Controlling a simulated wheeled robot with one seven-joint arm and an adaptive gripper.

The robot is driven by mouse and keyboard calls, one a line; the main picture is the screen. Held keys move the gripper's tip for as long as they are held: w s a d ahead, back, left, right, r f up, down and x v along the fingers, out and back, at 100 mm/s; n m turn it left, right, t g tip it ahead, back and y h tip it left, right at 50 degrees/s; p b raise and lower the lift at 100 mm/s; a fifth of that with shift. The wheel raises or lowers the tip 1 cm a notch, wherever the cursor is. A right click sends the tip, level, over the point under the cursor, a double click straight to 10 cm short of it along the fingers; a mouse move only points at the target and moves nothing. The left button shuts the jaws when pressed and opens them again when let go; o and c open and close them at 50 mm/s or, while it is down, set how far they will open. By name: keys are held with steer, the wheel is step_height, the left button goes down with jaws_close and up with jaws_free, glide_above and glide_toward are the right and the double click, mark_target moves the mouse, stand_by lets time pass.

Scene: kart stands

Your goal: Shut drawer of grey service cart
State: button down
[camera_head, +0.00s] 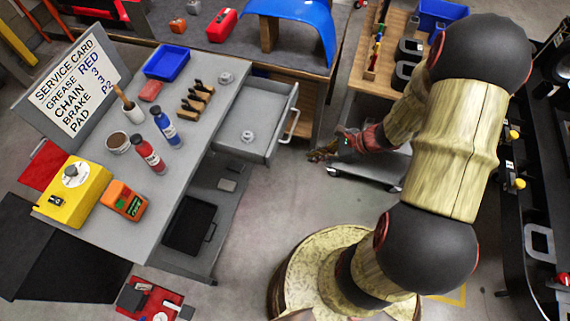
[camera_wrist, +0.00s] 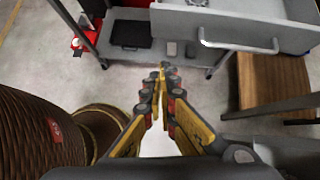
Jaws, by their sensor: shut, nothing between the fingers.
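The grey service cart (camera_head: 190,165) stands at the left in the head view. In the wrist view my gripper (camera_wrist: 162,72) is shut and empty, with the handle ahead and to the right.
On the cart top stand bottles (camera_head: 150,152), a yellow box (camera_head: 73,188), a blue tray (camera_head: 167,62) and a sign (camera_head: 72,82). A workbench (camera_head: 290,60) stands behind the cart. A wooden trolley (camera_head: 370,100) is behind my arm. Floor between cart and my base is clear.

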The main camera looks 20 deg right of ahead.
steer(key=w+a+f+m+b, duration=0.1)
steer(key=w+a+f+b, duration=0.3)
steer(key=w+a+f, duration=0.2)
steer(key=shift+w+a+f+m+t, duration=0.2)
steer(key=shift+w+a+m+t, duration=0.1)
steer(key=shift+w+a, duration=0.8)
steer(key=b, duration=0.3)
glide_toward(227, 143)
steer(key=w+a, duration=0.1)
steer(key=a, duration=0.1)
steer(key=w+a+f, duration=0.1)
steer(key=a, duration=0.1)
steer(key=w+a+f, duration=0.1)
steer(key=w+a, duration=0.1)
steer(key=shift+d, duration=0.1)
